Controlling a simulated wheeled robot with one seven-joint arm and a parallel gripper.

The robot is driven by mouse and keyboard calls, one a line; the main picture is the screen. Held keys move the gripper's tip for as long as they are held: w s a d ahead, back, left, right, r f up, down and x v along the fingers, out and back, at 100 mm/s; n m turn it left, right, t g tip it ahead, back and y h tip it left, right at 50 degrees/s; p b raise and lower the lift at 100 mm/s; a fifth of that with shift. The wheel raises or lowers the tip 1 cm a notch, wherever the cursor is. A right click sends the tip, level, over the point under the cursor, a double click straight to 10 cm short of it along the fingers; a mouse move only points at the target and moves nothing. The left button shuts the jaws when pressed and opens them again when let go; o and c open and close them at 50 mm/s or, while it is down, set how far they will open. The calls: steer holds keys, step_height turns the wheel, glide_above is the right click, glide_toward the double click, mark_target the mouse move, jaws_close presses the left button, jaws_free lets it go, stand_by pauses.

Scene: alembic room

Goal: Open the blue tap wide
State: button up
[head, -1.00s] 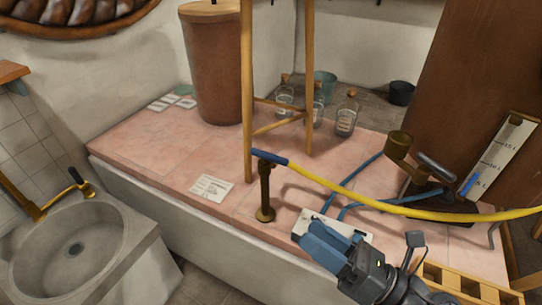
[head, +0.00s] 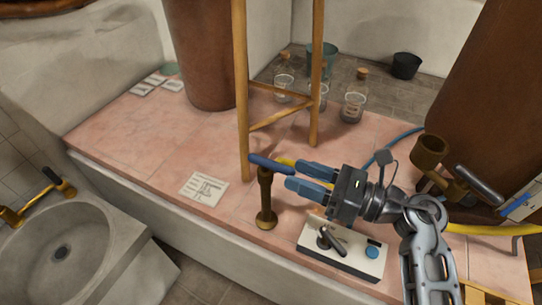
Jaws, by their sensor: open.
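The blue tap is a brass post (head: 265,198) standing on the pink tiled counter, with a blue lever handle (head: 268,163) across its top. Nothing shows between the fingers.
A white box (head: 345,262) with a dark lever and blue button sits below my gripper. A yellow hose (head: 480,230) runs behind my arm. A wooden stand (head: 242,100) rises behind the tap. Glass bottles (head: 354,100) stand further back. A sink (head: 110,225) is at left.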

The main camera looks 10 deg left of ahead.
mark_target(272, 165)
steer(key=x, duration=0.6)
steer(key=shift+a, duration=0.4)
steer(key=shift+c, duration=0.2)
jaws_close()
